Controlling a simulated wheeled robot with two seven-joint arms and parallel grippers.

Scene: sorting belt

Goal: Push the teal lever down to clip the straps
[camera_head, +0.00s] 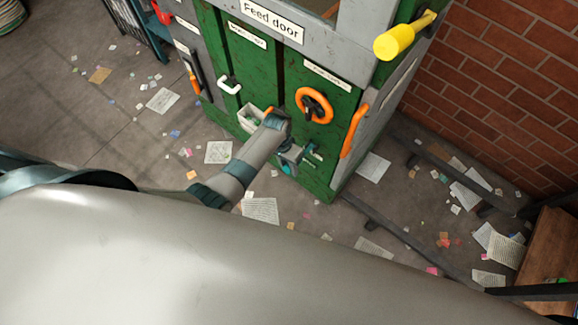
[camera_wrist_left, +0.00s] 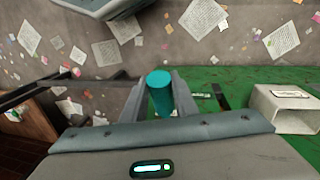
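The teal lever (camera_wrist_left: 160,92) shows in the left wrist view as a short round bar with its end towards the camera. It stands between the two fingers of my left gripper (camera_wrist_left: 161,95) and fills the gap, so the fingers appear closed on its sides. In the head view my left gripper (camera_head: 289,158) is at the lower front of the green machine (camera_head: 340,145), below the orange wheel. My forearm and gripper hide most of the lever there. My right gripper is not in view.
An orange handwheel (camera_head: 314,105), an orange handle (camera_head: 354,131) and a white handle (camera_head: 229,85) stick out from the machine. A pale open box (camera_head: 248,119) sits left of my wrist. A yellow-ended lever (camera_head: 394,42) is above. Papers litter the floor.

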